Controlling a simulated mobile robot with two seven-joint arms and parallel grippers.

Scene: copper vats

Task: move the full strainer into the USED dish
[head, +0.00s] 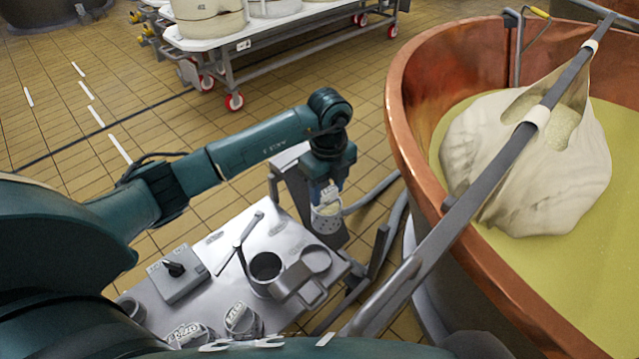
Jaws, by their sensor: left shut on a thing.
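My left gripper (327,193) points down past the far right corner of the steel table and is shut on the strainer. The strainer (326,219) is a small pale perforated cup with whitish contents at its top. It hangs roughly upright, in front of the table's edge in the picture, apart from the copper vat. The labels are too small to read, so I cannot tell which dish is USED. My right gripper is not in view.
The steel table (226,262) also holds a dark open pot (266,268), a grey box with a black knob (178,272) and labelled cups (241,320). The copper vat (408,140) stands right, with a cloth bundle (530,165) under a bar (480,185). A cart stands behind.

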